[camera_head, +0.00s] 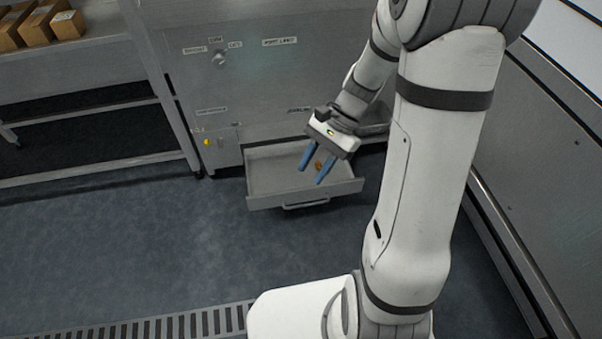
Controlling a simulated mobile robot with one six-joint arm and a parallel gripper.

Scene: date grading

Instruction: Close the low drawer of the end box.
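The low drawer (262,202) of the grey end box (250,85) is pulled out near the floor. Its front panel has a bar handle (305,205) facing me. A small orange-brown item (318,165) shows inside the drawer, between my fingers in the picture. My gripper (312,175) has two blue fingers spread apart, with nothing seen held between them. It appears over the right half of the open drawer, pointing down and toward the front panel. I cannot tell how high it is above the drawer. My gripper and wrist hide part of the drawer's right side and back.
A knob (219,58) and labels are on the box's face; a yellow button (207,142) is at its lower left. A metal rack (80,50) with cardboard boxes (37,25) stands at left. A grey panelled wall (545,150) is at right. The floor (150,240) before the drawer is clear.

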